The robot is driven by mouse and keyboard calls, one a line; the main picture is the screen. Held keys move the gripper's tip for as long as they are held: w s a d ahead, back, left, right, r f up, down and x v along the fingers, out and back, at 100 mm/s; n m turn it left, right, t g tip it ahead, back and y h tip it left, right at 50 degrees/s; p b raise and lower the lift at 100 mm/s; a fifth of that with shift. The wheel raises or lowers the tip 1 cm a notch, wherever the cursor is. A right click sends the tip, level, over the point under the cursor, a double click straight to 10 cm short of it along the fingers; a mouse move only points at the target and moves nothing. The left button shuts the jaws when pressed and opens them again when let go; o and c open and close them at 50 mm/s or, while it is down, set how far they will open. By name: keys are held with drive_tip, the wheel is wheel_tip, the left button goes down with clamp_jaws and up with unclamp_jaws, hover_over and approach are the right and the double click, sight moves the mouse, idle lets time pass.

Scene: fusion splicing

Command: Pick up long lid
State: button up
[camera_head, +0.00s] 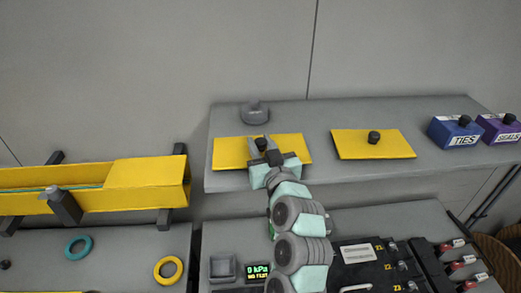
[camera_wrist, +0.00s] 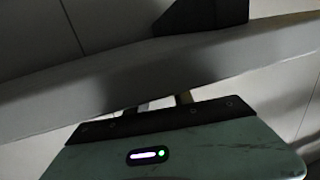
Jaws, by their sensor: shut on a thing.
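A long yellow lid (camera_head: 232,152) with a dark knob (camera_head: 261,143) is at the left part of the grey wall shelf in the head view. My gripper (camera_head: 268,156) is at the middle of this lid, shut on its knob, and hides part of the lid's front. I cannot tell whether the lid touches the shelf or is slightly raised. In the wrist view, my gripper (camera_wrist: 163,103) shows in front of the grey shelf edge; its grip on the knob is hidden there.
Another yellow lid (camera_head: 365,145) with a dark knob lies to the right on the shelf (camera_head: 320,112). A grey knobbed object (camera_head: 255,112) stands behind. Blue (camera_head: 455,131) and purple (camera_head: 499,128) boxes stand at the right end. A yellow trough (camera_head: 100,188) is at the left.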

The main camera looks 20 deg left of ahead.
sight(261, 141)
clamp_jaws()
drive_tip(key=shift+r, duration=0.1)
wheel_tip(261, 141, up, 20)
drive_tip(key=b, duration=0.4)
